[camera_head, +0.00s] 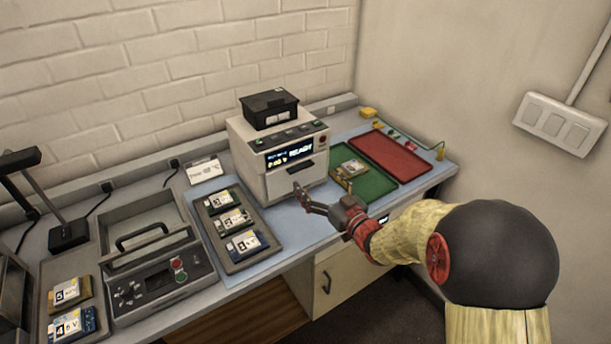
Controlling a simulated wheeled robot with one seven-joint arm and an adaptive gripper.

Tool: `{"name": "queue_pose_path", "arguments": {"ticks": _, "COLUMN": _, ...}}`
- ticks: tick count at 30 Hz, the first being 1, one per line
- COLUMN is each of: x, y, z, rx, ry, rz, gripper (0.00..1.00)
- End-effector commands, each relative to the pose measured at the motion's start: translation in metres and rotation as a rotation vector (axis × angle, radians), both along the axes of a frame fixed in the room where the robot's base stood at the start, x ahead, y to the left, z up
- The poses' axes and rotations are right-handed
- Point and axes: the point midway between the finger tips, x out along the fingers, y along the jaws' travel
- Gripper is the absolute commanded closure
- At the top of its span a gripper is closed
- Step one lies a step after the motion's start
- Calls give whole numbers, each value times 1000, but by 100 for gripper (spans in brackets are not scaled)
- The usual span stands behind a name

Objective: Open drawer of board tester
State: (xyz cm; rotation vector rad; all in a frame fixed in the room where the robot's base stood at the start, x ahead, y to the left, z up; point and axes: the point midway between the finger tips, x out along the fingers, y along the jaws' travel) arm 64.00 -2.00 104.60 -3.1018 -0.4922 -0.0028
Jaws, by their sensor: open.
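The board tester (263,165) is a pale box on the workbench with a lit display, small buttons and a black box on top. My gripper (301,199) is open, just in front of the tester's lower right front. It looks empty. I cannot tell whether a finger touches the tester.
A dark tray (261,254) with several boards lies left of the tester. A green tray (376,187) holding a board and a red tray (413,162) lie to the right. A device with a carrying handle (141,235) stands further left. A cabinet (345,278) is under the bench.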

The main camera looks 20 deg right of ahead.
Motion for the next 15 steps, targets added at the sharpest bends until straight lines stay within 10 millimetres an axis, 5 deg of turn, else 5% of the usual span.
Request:
{"name": "queue_pose_path", "arguments": {"ticks": 9, "x": 45, "y": 15, "z": -1, "rx": -2, "ry": -1, "rz": 1, "gripper": 14}}
{"name": "queue_pose_path", "arguments": {"ticks": 15, "x": 56, "y": 19, "z": 0, "rx": -1, "ry": 1, "rz": 0, "gripper": 14}}
